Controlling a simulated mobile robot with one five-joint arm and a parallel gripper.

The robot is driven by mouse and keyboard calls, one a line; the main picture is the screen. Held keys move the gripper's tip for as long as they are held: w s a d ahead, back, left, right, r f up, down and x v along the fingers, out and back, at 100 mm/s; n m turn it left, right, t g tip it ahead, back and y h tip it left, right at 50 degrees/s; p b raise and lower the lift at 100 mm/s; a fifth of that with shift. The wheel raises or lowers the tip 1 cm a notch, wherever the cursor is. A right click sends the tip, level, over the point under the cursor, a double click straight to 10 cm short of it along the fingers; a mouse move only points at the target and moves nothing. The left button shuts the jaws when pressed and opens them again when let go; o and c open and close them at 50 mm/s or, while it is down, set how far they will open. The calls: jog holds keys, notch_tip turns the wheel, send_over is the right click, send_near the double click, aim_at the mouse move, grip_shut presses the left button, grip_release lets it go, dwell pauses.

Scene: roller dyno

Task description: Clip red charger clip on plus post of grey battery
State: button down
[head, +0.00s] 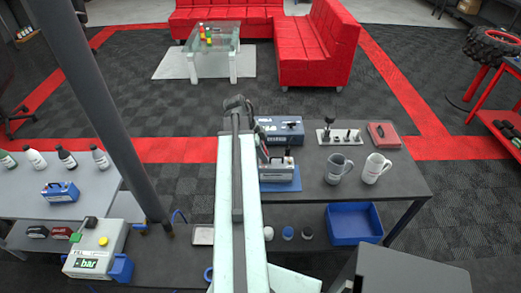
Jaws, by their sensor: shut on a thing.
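The grey battery (277,171) stands on a blue mat (283,185) on the dark table, right of my arm. Its top carries a dark handle or post; the plus post cannot be told apart. A blue charger-like box (284,132) stands behind it. My gripper (240,103) is seen from behind at the arm's far end, above the table's back left edge. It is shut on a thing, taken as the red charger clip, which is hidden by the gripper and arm. I cannot tell how far it is from the battery.
Two mugs (338,170), a stand with dark posts (339,137) and a red case (384,135) are on the table's right. A blue bin (353,223) sits below. A left bench (88,192) holds bottles and a blue box (60,192). The table front between battery and mugs is clear.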

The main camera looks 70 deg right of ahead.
jog(key=shift+w+r, duration=0.1)
jog(key=shift+w+d, duration=0.1)
jog(key=shift+d, duration=0.05)
jog(key=shift+w+d, duration=0.2)
jog(key=shift+w, duration=0.2)
jog(key=shift+f, duration=0.3)
jog(key=shift+s+a+r, duration=0.1)
jog(key=shift+s+a, duration=0.25)
jog(key=shift+s, duration=0.25)
jog(key=shift+w+d, duration=0.1)
jog(key=shift+w, duration=0.05)
jog(key=shift+f+b, duration=0.25)
jog(key=shift+b, duration=0.1)
jog(key=shift+r, duration=0.2)
